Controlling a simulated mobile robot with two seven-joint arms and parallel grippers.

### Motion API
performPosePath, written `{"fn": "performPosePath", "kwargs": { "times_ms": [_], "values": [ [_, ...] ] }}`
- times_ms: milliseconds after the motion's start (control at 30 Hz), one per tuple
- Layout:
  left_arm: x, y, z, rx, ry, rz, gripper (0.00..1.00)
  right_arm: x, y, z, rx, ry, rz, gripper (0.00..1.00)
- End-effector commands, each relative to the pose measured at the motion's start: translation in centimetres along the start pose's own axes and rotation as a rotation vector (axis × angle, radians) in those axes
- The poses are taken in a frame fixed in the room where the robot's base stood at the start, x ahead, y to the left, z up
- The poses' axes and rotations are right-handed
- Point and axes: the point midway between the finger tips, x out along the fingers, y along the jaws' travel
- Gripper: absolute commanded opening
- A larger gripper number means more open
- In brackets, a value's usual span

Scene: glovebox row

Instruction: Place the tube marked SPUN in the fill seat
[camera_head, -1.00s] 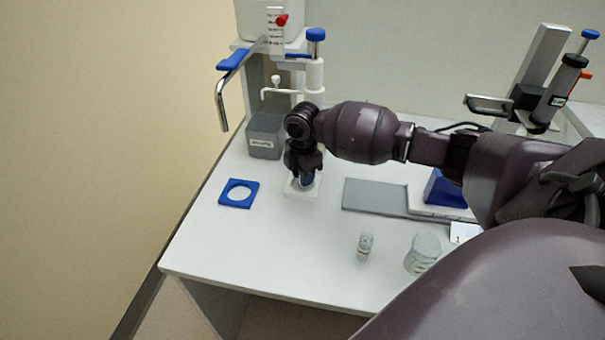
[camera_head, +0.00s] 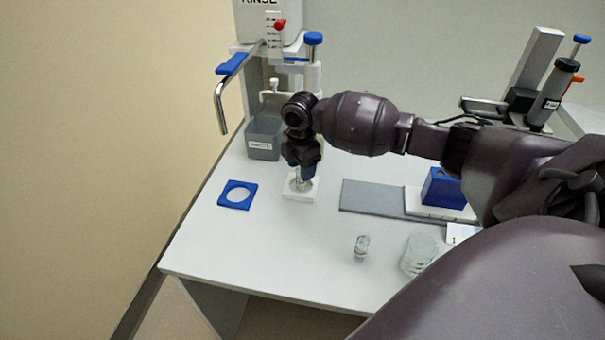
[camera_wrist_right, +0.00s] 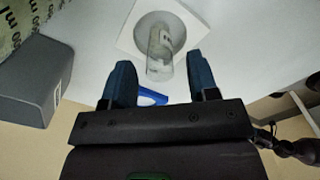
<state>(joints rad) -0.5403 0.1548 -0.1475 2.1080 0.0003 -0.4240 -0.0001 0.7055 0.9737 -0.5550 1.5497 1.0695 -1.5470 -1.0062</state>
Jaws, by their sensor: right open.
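The white square seat (camera_head: 290,195) stands on the bench below the dispenser and also shows in the right wrist view (camera_wrist_right: 128,40). A clear tube (camera_wrist_right: 160,50) stands in its round recess, between and just beyond my right fingertips in that view; any marking on it is unreadable. My right gripper (camera_head: 304,170), with blue fingers also seen in the wrist view (camera_wrist_right: 161,75), is open above the seat, its fingers apart from the tube. In the head view the gripper partly hides the tube. My left gripper is out of view.
A blue square ring (camera_head: 225,203) lies left of the seat, and a grey bin (camera_head: 264,145) stands behind. A small clear vial (camera_head: 361,248) and a glass beaker (camera_head: 406,262) stand at the front. A grey mat (camera_head: 375,198) lies to the right. The front left bench is clear.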

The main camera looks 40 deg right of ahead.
Motion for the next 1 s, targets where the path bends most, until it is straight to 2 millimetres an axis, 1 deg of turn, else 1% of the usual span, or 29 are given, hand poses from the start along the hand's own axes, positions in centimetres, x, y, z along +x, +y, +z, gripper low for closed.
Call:
{"fn": "performPosePath", "kwargs": {
  "times_ms": [33, 100, 300, 400, 600, 1000],
  "values": [
    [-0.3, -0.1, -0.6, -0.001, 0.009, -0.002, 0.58, -1.8, 0.1, 0.0, -0.001, 0.001, 0.01, 0.54],
    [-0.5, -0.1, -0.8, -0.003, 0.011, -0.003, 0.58, -3.2, 0.1, -0.1, -0.001, 0.002, 0.009, 0.54],
    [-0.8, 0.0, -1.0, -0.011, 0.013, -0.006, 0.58, -6.5, 0.1, 0.0, -0.001, 0.002, 0.007, 0.54],
    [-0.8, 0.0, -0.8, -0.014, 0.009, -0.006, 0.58, -7.6, 0.1, 0.0, -0.001, 0.001, 0.005, 0.54],
    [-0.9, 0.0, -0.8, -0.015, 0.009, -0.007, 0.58, -8.6, 0.0, -0.1, -0.002, 0.002, 0.002, 0.54],
    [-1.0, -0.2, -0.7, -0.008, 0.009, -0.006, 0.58, -8.6, 0.0, -0.1, -0.001, 0.002, 0.001, 0.54]
  ]
}}
